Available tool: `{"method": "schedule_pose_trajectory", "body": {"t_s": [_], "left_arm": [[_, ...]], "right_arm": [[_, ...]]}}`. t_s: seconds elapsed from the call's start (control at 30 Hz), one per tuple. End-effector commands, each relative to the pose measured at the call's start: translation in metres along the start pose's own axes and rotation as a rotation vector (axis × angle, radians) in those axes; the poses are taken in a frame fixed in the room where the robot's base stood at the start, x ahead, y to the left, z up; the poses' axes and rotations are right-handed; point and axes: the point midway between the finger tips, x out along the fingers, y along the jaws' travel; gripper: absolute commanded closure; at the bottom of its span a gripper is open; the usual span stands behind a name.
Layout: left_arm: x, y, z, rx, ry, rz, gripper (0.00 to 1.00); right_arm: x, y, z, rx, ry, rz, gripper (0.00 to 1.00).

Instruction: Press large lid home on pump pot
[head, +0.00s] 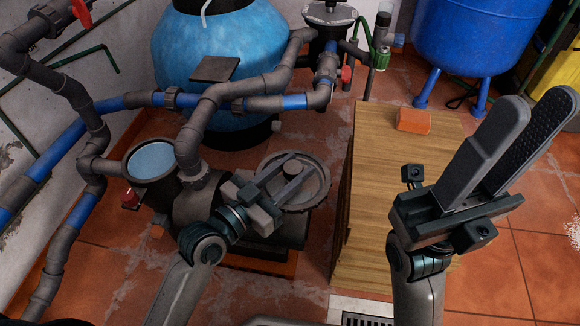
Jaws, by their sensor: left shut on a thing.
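The large lid (318,187) is a round grey disc with a dark central knob. My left gripper (290,176) is shut on its knob, with the lid over the area right of the pump (190,207). The pump pot (131,168) is a dark round pot at the left, its top open and showing pale blue water. The lid is apart from the pot, to its right. My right gripper (530,122) is raised at the right, its two long fingers apart with nothing between them.
A wooden bench (385,190) stands right of the lid, with an orange block (413,120) on it. Grey and blue pipes (205,117) run behind and beside the pot. A large blue tank (225,55) stands behind. Tiled floor (130,255) lies open in front.

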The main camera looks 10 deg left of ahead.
Motion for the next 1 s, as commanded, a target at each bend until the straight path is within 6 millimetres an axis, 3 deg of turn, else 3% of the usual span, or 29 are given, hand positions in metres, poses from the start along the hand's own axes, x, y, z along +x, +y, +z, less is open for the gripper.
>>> {"method": "schedule_pose_trajectory", "body": {"t_s": [0.27,0.5,0.7,1.0], "left_arm": [[-0.001,-0.031,-0.02,0.012,0.012,-0.133,0.83],[-0.019,-0.091,-0.044,0.013,0.011,-0.389,0.83],[-0.042,-0.128,-0.054,0.002,0.005,-0.567,0.83],[-0.051,-0.139,-0.056,-0.001,0.001,-0.622,0.83]], "right_arm": [[0.004,0.001,-0.002,-0.003,0.006,0.001,0.69],[0.002,0.003,-0.003,-0.013,-0.008,0.003,0.69],[-0.004,0.006,-0.002,-0.025,-0.031,-0.005,0.69],[-0.007,0.006,-0.002,-0.028,-0.038,-0.001,0.69]]}}
